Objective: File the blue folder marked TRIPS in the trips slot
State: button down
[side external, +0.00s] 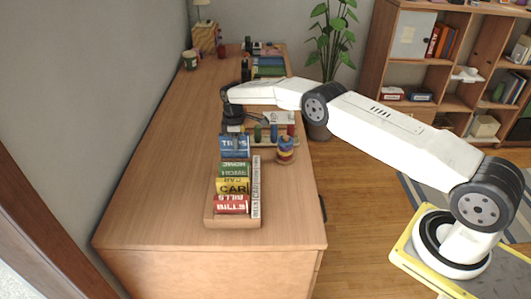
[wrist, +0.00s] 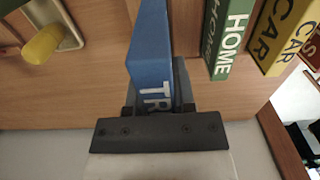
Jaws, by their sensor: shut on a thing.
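The blue folder marked TRIPS (side external: 234,148) is gripped by my gripper (side external: 233,124), just beyond the far end of the file holder (side external: 232,221). The holder has a green HOME folder (side external: 234,170), a yellow CAR folder (side external: 233,187) and a red BILLS folder (side external: 231,204) in a row. The trips slot cannot be made out.
A stacked ring toy (side external: 285,151) stands right of the blue folder. A rack with coloured pegs (side external: 274,132) is behind it. The desk (side external: 160,205) is bare to the left of the holder and in front of it. Mugs and boxes stand at the far end.

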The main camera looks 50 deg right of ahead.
aim_at(237, 156)
jog(key=shift+f, duration=2.95)
jog(key=shift+s+f, duration=0.1)
jog(key=shift+c, duration=1.8)
grip_release()
jog(key=shift+r, duration=0.25)
jog(key=shift+r, duration=3.65)
